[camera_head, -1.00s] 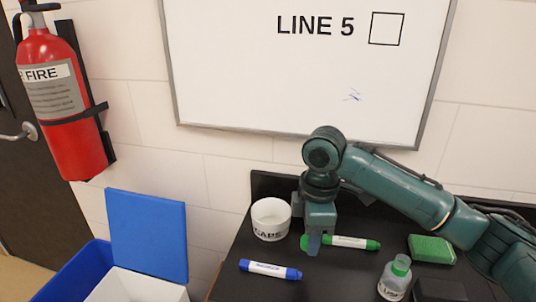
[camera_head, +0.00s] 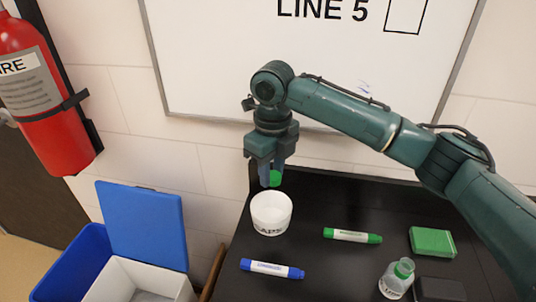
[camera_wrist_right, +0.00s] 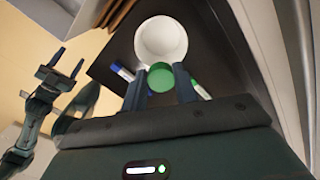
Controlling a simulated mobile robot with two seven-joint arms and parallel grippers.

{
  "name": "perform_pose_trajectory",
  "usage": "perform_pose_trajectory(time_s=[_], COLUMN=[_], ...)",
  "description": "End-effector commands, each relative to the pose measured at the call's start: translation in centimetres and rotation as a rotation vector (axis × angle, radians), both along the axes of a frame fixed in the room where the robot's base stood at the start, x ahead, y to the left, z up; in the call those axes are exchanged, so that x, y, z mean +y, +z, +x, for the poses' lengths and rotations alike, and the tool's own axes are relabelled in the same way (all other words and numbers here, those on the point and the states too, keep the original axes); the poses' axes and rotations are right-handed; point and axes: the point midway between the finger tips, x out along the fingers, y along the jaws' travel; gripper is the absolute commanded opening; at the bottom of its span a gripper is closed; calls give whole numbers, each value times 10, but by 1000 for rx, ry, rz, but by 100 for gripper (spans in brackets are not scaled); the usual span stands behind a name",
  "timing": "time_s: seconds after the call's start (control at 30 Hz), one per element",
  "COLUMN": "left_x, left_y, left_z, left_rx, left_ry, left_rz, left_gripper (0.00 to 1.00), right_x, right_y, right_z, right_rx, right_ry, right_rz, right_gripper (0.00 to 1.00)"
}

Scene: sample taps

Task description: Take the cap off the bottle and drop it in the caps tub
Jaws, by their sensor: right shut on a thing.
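My right gripper (camera_head: 271,180) is shut on a green cap (camera_head: 275,178). It holds the cap above the far rim of the caps tub (camera_head: 271,222), a white round tub on the black table. In the right wrist view the cap (camera_wrist_right: 160,82) sits between the fingertips, with the open tub (camera_wrist_right: 161,42) just beyond it. The bottle (camera_head: 392,285) stands upright at the table's lower right; a green part (camera_head: 404,268) shows at its top. My left gripper (camera_wrist_right: 66,65) shows in the right wrist view, open and empty, away from the table.
A blue marker (camera_head: 272,269) and a green marker (camera_head: 352,235) lie near the tub. A green block (camera_head: 432,242) lies farther right, with a dark object (camera_head: 440,289) beside the bottle. A blue bin (camera_head: 75,262) and a white bin (camera_head: 135,285) stand left of the table.

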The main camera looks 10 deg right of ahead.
Motion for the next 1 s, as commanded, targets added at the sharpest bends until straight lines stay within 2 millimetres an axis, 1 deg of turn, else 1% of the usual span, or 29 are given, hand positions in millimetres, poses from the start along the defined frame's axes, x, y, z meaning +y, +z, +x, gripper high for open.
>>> perform_pose_trajectory(time_s=[0.13, 0.27, 0.37, 0.7, 0.73, 0.8, 1.0], left_x=[1, 2, 2, 2, 3, 2, -2], left_y=[-1, -1, -1, -1, -10, -16, -19], left_z=[-2, -2, -2, -3, -3, -2, 1], left_rx=[9, 9, 10, 11, 11, 4, -25], left_ry=[1, 1, 1, -1, -1, 1, 4], left_rz=[4, 4, 5, 7, 7, 2, -18], left_gripper=[54, 54, 54, 54, 54, 54, 54], right_x=[3, 3, 3, 2, 2, 2, 2], right_y=[3, -1, -8, -48, -56, -66, -86], right_z=[2, 2, 2, 1, 1, 2, 2], right_rx=[-1, -1, -1, 0, -1, -1, -2], right_ry=[107, 133, 132, 130, 130, 130, 130], right_rz=[-3, -3, -3, -4, -3, -4, -4], right_gripper=[2, 2, 2, 2, 2, 2, 2])
